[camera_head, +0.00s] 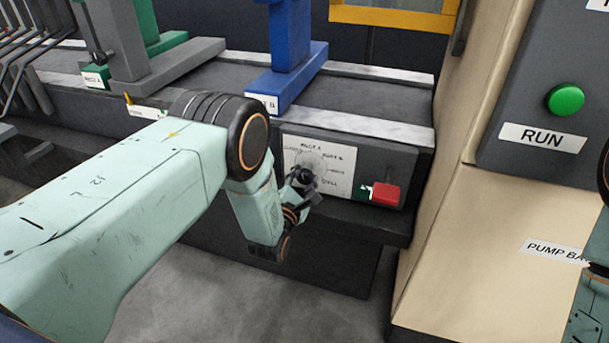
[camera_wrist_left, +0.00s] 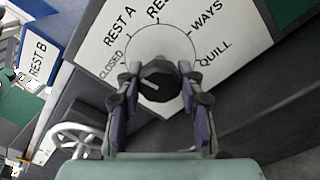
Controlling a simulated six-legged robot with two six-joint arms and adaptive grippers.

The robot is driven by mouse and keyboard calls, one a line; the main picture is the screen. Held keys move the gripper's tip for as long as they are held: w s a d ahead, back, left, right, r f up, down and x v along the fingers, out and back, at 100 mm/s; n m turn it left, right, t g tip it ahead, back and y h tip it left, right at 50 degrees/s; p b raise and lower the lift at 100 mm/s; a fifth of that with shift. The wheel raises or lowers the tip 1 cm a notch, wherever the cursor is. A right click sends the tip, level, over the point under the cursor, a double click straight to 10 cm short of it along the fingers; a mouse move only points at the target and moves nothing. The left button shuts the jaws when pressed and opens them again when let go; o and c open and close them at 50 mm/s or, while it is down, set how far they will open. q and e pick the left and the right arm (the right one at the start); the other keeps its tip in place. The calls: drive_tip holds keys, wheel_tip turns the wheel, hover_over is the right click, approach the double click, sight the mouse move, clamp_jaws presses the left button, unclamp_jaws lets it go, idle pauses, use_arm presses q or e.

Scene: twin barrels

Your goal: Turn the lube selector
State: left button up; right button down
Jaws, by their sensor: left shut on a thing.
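The lube selector is a dark round knob (camera_wrist_left: 160,82) on a white dial plate (camera_wrist_left: 213,25) marked CLOSED, REST A, WAYS and QUILL, with one label partly cut off. A pale line on the knob points to the left, roughly toward CLOSED. My left gripper (camera_wrist_left: 160,92) is shut on the knob, one finger on each side. In the head view, the gripper (camera_head: 303,182) reaches the plate (camera_head: 338,163) from the left, and the knob is mostly hidden behind it. My right gripper is out of view.
A red block (camera_head: 386,194) sits right of the dial. A blue post (camera_head: 290,60) stands above it. A beige cabinet (camera_head: 450,240) with a green RUN button (camera_head: 565,99) stands at the right. A handwheel (camera_wrist_left: 76,136) is at lower left in the wrist view.

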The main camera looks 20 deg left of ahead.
use_arm(q)
drive_tip(key=n+p, duration=0.1)
drive_tip(key=n, duration=0.6)
drive_tip(key=shift+s+f, duration=0.1)
drive_tip(key=shift+f, duration=0.05)
idle(0.4)
drive_tip(key=o, duration=1.2)
drive_tip(key=s, duration=1.2)
drive_tip(key=shift+a, duration=0.15)
